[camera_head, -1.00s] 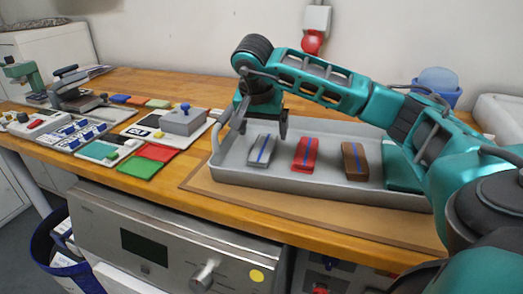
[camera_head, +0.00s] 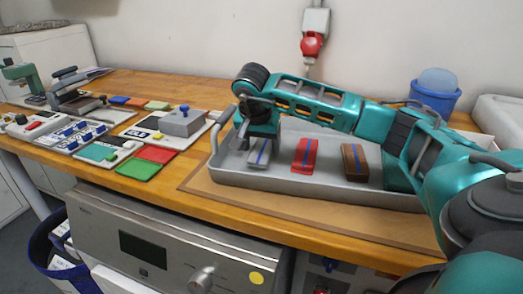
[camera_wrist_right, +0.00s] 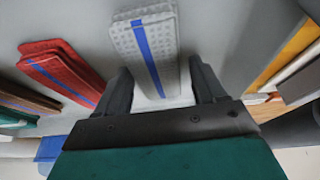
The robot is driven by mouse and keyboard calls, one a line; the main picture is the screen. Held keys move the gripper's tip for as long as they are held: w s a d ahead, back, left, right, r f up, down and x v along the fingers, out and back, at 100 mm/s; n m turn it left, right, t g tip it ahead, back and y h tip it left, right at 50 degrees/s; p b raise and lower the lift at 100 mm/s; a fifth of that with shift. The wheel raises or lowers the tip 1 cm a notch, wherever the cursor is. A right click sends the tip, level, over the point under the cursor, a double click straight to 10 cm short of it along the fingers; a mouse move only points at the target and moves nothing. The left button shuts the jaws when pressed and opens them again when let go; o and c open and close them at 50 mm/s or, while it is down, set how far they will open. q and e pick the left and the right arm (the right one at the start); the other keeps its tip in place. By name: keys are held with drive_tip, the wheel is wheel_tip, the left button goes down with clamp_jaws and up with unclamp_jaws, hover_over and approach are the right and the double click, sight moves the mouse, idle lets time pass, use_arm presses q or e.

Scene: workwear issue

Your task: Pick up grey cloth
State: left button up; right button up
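The grey cloth (camera_head: 260,154), folded with a blue stripe, lies in the left part of a grey tray (camera_head: 290,184). In the right wrist view the grey cloth (camera_wrist_right: 147,45) sits between and beyond the fingertips. My right gripper (camera_head: 258,146) is down at the cloth from above; in the wrist view it (camera_wrist_right: 160,85) is open, with one finger on each side of the cloth's near end. In the head view the gripper hides part of the cloth. My left gripper is not in view.
A red cloth (camera_head: 305,155) and a brown cloth (camera_head: 354,162) lie to the right in the same tray. A teal cloth (camera_wrist_right: 12,118) shows at the left edge of the wrist view. A blue bin (camera_head: 435,95) stands behind.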

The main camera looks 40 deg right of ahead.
drive_tip(key=c, duration=0.7)
drive_tip(key=shift+r, duration=0.1)
